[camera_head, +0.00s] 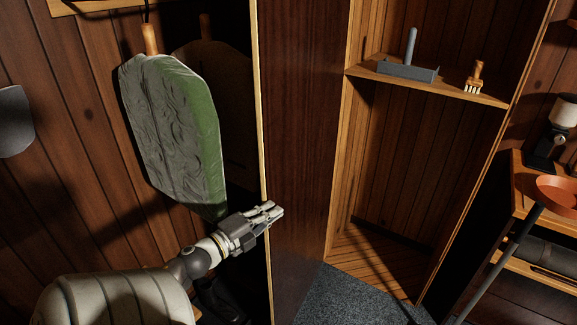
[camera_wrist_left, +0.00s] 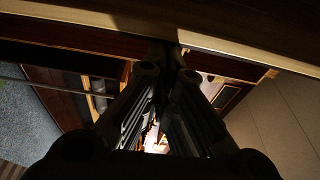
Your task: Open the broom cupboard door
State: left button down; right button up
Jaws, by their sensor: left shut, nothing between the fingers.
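The broom cupboard door (camera_head: 303,130) is a tall dark wood panel with a pale edge strip. It stands swung out from the cupboard (camera_head: 400,160), whose wood-lined inside shows to its right. My left gripper (camera_head: 277,211) is shut and empty. It overlaps the door's lower pale edge in the head view; whether it touches the door I cannot tell. In the left wrist view its dark fingers (camera_wrist_left: 167,65) point up toward a pale edge and dark wood, probably the door (camera_wrist_left: 240,50). No handle shows. My right gripper is not in view.
Inside the cupboard, a shelf (camera_head: 460,92) holds a grey dustpan (camera_head: 407,70) and a small brush (camera_head: 475,78). A green-edged padded board (camera_head: 170,130) hangs on the left wall. An orange pan (camera_head: 560,192) lies at the right. Grey carpet (camera_head: 350,295) is clear below the cupboard.

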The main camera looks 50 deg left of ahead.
pick_arm(q)
jog(key=s+a, duration=0.2)
jog(key=a, duration=0.4)
jog(key=shift+s+a+b, duration=0.2)
jog(key=shift+s+b, duration=0.05)
jog(key=shift+b, duration=0.2)
